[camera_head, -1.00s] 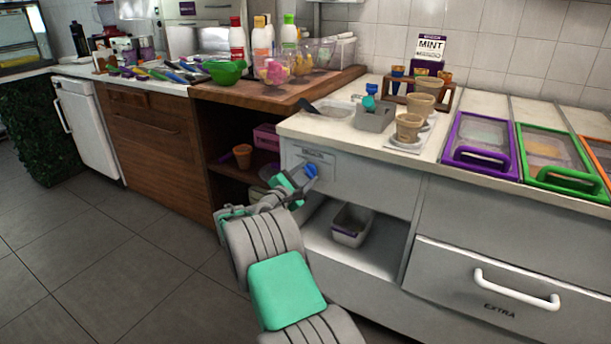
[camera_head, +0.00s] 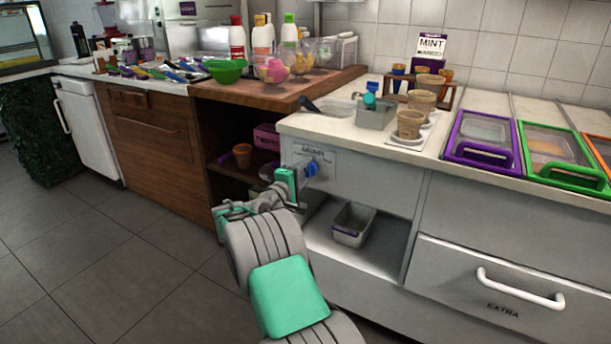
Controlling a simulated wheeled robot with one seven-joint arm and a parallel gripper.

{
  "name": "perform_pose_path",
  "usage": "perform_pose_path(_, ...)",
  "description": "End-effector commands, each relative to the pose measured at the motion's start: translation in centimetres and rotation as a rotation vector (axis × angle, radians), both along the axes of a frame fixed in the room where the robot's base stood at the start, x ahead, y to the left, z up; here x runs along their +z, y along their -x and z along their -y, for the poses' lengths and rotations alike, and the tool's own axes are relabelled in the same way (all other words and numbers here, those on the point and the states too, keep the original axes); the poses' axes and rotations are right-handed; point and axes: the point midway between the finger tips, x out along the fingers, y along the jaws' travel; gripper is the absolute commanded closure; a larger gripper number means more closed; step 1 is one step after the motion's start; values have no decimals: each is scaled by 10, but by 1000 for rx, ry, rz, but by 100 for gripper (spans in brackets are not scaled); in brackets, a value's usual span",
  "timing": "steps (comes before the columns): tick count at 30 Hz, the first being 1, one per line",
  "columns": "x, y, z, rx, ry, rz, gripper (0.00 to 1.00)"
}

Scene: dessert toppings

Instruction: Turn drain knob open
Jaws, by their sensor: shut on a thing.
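An open shelf below holds a grey bin (camera_head: 353,225). A drawer marked EXTRA (camera_head: 490,290) is at the lower right. A wooden shelf unit with an orange cup (camera_head: 242,155) stands to the left. The tiled floor at left is clear.

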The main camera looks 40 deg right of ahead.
Motion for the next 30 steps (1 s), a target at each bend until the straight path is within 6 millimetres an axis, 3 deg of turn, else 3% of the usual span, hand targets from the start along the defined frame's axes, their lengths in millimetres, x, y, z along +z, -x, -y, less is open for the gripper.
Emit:
perform_pose_path(18, -1, 1, 0, 0, -193, 538, 99)
perform_pose_path(30, 2, 1, 0, 0, -273, 759, 99)
